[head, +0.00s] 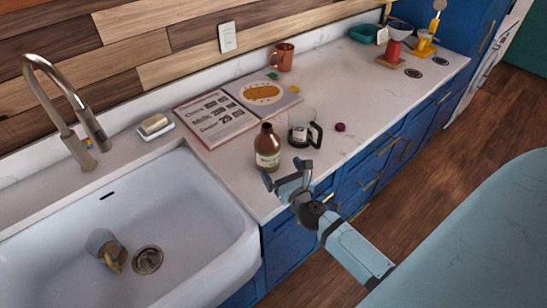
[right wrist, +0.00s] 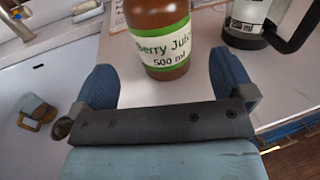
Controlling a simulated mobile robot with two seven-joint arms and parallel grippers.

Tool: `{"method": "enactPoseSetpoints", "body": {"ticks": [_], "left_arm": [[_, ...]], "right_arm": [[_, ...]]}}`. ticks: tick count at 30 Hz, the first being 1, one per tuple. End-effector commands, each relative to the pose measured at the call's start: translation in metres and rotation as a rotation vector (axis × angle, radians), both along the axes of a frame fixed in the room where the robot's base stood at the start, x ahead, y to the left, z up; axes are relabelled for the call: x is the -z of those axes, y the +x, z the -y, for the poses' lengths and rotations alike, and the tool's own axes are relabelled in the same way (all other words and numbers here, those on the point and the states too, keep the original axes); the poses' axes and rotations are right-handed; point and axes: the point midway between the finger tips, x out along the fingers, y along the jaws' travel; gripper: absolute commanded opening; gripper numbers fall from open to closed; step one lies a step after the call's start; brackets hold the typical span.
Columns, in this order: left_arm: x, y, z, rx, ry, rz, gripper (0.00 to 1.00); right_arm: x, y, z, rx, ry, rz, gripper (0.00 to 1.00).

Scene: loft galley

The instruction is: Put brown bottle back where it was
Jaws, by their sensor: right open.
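The brown bottle (head: 267,148) stands upright on the white counter just right of the sink, with a green and white label. In the right wrist view the bottle (right wrist: 163,30) stands ahead of my fingers, its label partly reading "Juice" and "500 ml"; its top is cut off. My right gripper (head: 288,177) is open and empty at the counter's front edge, just in front of the bottle. Its two blue finger pads (right wrist: 160,85) are spread wide, with the bottle beyond them. My left gripper is not in view.
A glass jug with a black handle (head: 304,128) stands close to the right of the bottle. An open book (head: 215,115) lies behind it. The sink (head: 190,225) holds a mug (head: 104,247). A copper mug (head: 283,57) stands at the wall. Counter farther right is mostly clear.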

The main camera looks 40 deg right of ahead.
Motion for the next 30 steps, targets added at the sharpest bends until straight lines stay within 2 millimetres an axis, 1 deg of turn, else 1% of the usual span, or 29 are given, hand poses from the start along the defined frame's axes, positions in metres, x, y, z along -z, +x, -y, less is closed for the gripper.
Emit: {"method": "enactPoseSetpoints", "body": {"ticks": [1, 3, 6, 9, 27, 29, 30], "left_arm": [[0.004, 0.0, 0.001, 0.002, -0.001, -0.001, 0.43], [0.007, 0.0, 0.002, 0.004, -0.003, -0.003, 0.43], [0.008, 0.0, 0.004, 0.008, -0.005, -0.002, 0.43], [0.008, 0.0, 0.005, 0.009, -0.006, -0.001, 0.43], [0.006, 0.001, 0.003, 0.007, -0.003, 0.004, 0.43], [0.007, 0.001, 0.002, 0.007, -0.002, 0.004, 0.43], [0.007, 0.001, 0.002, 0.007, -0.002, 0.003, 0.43]], "right_arm": [[0.002, -0.011, -0.001, 0.0, 0.0, -0.002, 1.0], [0.003, -0.021, -0.003, 0.0, 0.001, -0.002, 1.0], [0.002, -0.032, -0.005, 0.0, 0.0, -0.001, 1.0], [0.0, -0.037, -0.006, 0.0, 0.0, 0.001, 1.0], [-0.001, -0.039, -0.006, -0.002, -0.004, 0.0, 1.0], [-0.003, -0.039, -0.01, -0.022, -0.034, 0.002, 1.0], [-0.007, -0.04, -0.016, -0.05, -0.079, 0.004, 1.0]]}}
